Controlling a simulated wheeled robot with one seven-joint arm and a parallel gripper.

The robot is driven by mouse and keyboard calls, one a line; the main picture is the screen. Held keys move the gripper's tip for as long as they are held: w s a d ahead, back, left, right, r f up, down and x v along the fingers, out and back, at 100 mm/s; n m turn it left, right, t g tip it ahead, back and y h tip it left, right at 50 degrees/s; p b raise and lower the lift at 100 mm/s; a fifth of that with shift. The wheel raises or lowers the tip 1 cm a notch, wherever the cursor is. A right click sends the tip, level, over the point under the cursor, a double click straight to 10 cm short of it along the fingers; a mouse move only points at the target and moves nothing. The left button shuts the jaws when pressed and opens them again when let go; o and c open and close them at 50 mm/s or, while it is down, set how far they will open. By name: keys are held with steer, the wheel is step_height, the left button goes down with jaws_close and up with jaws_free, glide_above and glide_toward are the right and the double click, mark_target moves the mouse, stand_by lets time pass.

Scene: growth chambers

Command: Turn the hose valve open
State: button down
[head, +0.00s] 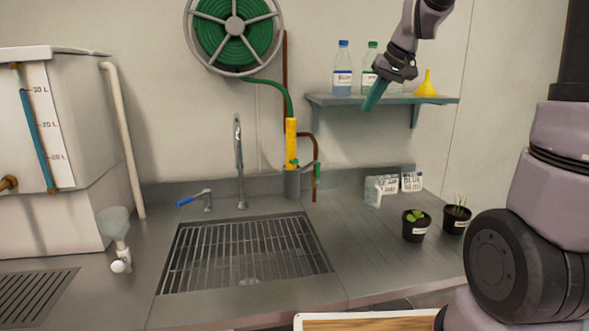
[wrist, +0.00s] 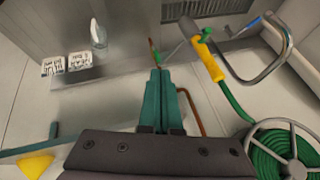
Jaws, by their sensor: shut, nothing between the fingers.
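Whether the handle is turned open cannot be told. My gripper (head: 370,106) has teal fingers and is shut and empty. It hangs in front of the wall shelf, above and right of the valve and apart from it. In the wrist view its fingertips (wrist: 160,74) point toward the valve area.
A yellow hose wand (head: 291,140) stands left of the valve, joined to the green hose reel (head: 234,26). The shelf (head: 335,99) holds bottles (head: 343,70) and a yellow funnel (head: 427,83). Seed packets (head: 388,184) and potted plants (head: 416,226) stand right of the sink grate (head: 245,252).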

steer(key=s+d+r+m+t+h, duration=0.1)
steer(key=s+d+m, duration=0.1)
steer(key=s, duration=1)
steer(key=s+d+m+t, duration=0.1)
steer(key=s+d+m, duration=0.1)
steer(key=s, duration=0.9)
steer(key=shift+s+d+r+m+h, duration=0.3)
steer(key=shift+s+r+h, duration=0.05)
steer(key=shift+h, duration=0.05)
